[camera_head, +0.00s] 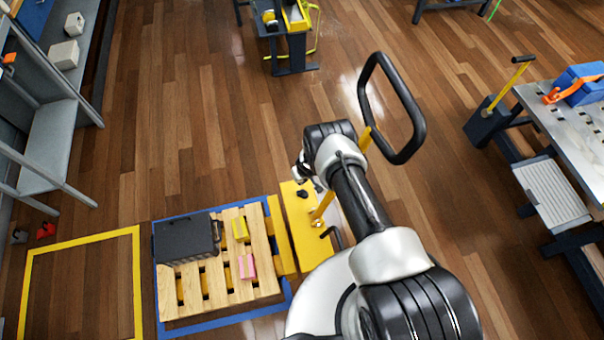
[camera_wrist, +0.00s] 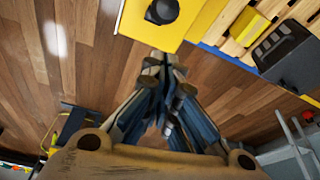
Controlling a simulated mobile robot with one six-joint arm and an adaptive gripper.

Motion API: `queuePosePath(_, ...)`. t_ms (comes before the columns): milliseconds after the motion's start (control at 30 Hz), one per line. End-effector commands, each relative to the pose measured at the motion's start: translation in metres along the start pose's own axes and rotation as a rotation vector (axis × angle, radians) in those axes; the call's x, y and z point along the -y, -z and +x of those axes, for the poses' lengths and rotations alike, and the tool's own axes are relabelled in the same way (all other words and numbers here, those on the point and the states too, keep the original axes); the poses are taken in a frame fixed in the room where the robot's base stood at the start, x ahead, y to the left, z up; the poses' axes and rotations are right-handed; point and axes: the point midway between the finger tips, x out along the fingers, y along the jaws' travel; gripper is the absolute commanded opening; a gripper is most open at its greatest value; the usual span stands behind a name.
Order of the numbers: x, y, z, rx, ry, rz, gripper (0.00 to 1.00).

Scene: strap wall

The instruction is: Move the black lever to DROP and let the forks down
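The yellow pallet truck body (camera_head: 300,226) stands beside the loaded pallet in the head view, partly hidden by my arm. A short black knob-like part (camera_head: 302,194) sits on its top; it shows in the wrist view (camera_wrist: 162,10) on the yellow plate. A bent black piece (camera_head: 329,232) is by the pole's foot. I cannot tell which is the lever, and no DROP label is readable. The black loop handle (camera_head: 392,108) tops the yellow pole (camera_head: 322,207). My gripper (camera_wrist: 163,62) has its fingertips together, empty, just short of the plate and apart from the knob.
The wooden pallet (camera_head: 172,300) carries a black case (camera_head: 186,239), a yellow block (camera_head: 241,229) and a pink block (camera_head: 247,266), inside a blue floor outline. A yellow floor outline (camera_head: 82,241) is left of it. A workbench (camera_head: 565,120) stands right.

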Motion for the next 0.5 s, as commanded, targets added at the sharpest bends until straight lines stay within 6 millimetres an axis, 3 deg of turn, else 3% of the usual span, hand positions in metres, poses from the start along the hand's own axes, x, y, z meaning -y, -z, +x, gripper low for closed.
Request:
queuePosePath(33, 0.000, -0.001, -0.010, 0.002, 0.000, 0.000, 0.00)
queuePosePath(200, 0.001, -0.004, -0.021, 0.001, 0.000, 0.000, 0.00)
queuePosePath(500, 0.002, -0.010, -0.032, 0.000, -0.001, 0.000, 0.00)
